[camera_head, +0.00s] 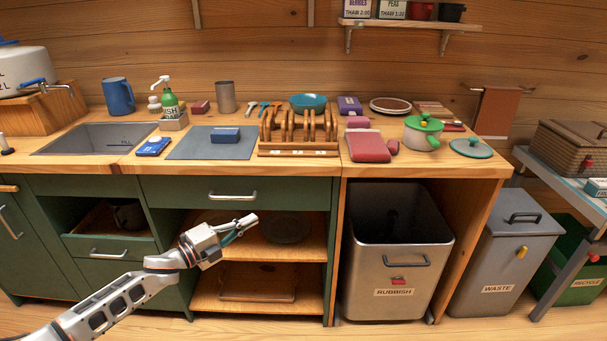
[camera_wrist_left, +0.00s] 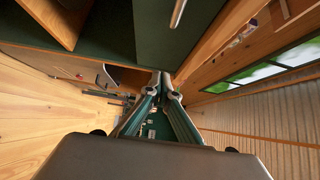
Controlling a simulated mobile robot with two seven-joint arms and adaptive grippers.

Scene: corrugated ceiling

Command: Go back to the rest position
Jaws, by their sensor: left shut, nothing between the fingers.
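My left gripper (camera_head: 240,228) is in front of the green cabinet, below the counter's front edge. Its arm comes in from the lower left. The fingers are together with nothing between them, and they touch nothing that I can see. In the left wrist view the closed fingertips (camera_wrist_left: 160,82) meet at the middle of the picture. My right gripper shows in neither view.
The wooden counter (camera_head: 330,172) carries a sink (camera_head: 95,139), a plate rack (camera_head: 298,150) and a green-lidded pot (camera_head: 422,133). An open drawer (camera_head: 108,245) is left of my gripper. A rubbish bin (camera_head: 396,265) and waste bin (camera_head: 507,250) stand at right.

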